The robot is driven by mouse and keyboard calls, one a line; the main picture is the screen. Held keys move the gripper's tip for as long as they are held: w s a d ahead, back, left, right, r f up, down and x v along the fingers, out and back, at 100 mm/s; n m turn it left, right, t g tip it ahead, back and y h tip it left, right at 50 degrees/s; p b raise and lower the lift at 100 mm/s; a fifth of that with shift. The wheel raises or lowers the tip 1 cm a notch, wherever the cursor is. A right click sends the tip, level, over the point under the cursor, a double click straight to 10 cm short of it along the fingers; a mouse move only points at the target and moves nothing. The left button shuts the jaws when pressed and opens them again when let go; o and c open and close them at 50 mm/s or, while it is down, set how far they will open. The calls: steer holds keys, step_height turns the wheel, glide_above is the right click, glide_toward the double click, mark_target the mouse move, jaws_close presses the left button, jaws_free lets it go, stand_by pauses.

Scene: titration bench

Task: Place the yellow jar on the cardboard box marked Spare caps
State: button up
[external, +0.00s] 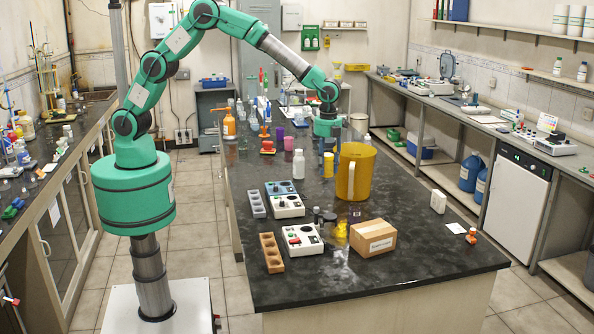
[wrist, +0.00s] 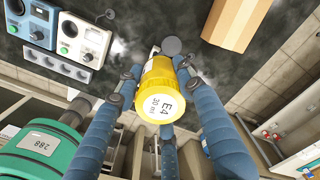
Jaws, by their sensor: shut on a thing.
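In the external view a small yellow jar (external: 328,164) shows just below my wrist; the fingers are hard to make out there. The cardboard box (external: 372,239), with a white label on its front, stands closed near the front of the dark bench, nearer the camera than the jar. Part of the box (wrist: 236,22) shows at the upper right of the wrist view, apart from the jar.
A large amber jug (external: 355,172) stands behind the box. A dark round-topped item (external: 325,216) is left of the box. White control units (external: 303,240) and well racks (external: 271,253) are farther left. A white bottle (external: 298,164) stands behind.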

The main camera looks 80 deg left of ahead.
steer(key=s+d+m, duration=0.2)
steer(key=s+d, duration=0.1)
steer(key=d, duration=0.2)
step_height(320, 180, down, 11)
stand_by(0.4)
steer(key=p, duration=0.2)
glide_above(363, 225)
steer(key=shift+s+a+f, duration=0.15)
steer(key=shift+s+f, duration=0.05)
steer(key=shift+f, duration=0.5)
steer(key=shift+w, duration=0.15)
steer(key=shift+f, duration=0.35)
steer(key=shift+w+f, duration=0.1)
steer(key=shift+f, duration=1.35)
steer(key=shift+f, duration=0.15)
